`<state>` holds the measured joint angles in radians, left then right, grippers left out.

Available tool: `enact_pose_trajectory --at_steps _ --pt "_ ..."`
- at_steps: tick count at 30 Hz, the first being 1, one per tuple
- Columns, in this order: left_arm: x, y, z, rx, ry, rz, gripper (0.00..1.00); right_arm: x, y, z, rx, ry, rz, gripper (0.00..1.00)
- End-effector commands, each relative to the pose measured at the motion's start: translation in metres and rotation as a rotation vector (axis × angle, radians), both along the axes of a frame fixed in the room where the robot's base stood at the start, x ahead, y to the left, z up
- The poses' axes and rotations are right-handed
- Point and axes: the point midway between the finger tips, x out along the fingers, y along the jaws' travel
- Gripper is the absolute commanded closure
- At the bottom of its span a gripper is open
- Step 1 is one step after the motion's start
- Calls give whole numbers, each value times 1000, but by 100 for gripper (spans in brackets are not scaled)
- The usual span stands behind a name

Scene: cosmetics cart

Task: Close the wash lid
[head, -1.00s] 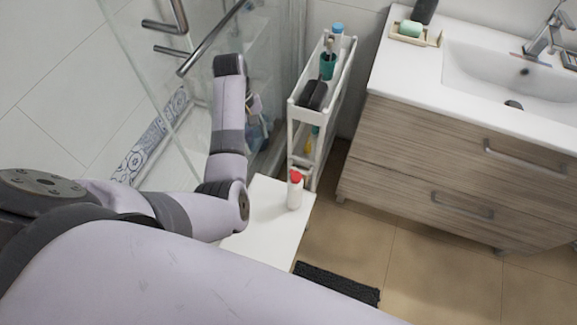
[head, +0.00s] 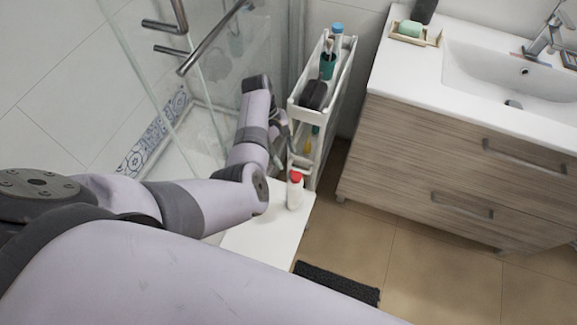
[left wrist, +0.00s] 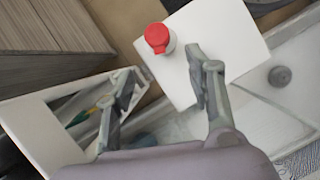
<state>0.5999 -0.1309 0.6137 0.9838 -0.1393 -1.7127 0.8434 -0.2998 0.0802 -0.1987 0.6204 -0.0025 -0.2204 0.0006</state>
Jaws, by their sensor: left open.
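The wash bottle (head: 295,194) is white with a red lid (head: 296,176). It stands upright on a small white table (head: 262,232). In the left wrist view the red lid (left wrist: 157,37) shows from above over the white bottle; I cannot tell whether it is fully shut. My left gripper (head: 283,140) is partly hidden by its own arm in the head view, beyond the bottle. In the left wrist view the left gripper (left wrist: 162,72) is open and empty, its fingers apart, and the lid lies beyond the fingertips, not between them. My right gripper is not in view.
A narrow white cart (head: 345,72) with toiletries stands right behind the table, close to my left gripper. A glass shower screen with a metal bar (head: 212,38) is on the left. A wooden sink cabinet (head: 440,165) is on the right. A dark mat (head: 337,284) lies on the floor.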

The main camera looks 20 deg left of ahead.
Motion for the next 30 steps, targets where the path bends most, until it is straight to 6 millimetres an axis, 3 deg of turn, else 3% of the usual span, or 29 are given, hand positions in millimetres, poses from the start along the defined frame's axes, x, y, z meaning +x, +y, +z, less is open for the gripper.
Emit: enact_pose_trajectory --at_steps 3,10,22,30 --pt "-4 -10 -25 -2 4 0 51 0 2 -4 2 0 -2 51" --pt "-7 -20 -53 0 2 0 51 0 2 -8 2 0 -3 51" --pt "-8 -23 -60 1 0 1 51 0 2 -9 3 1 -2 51" --pt "-8 -23 -59 1 0 1 69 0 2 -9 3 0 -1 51"
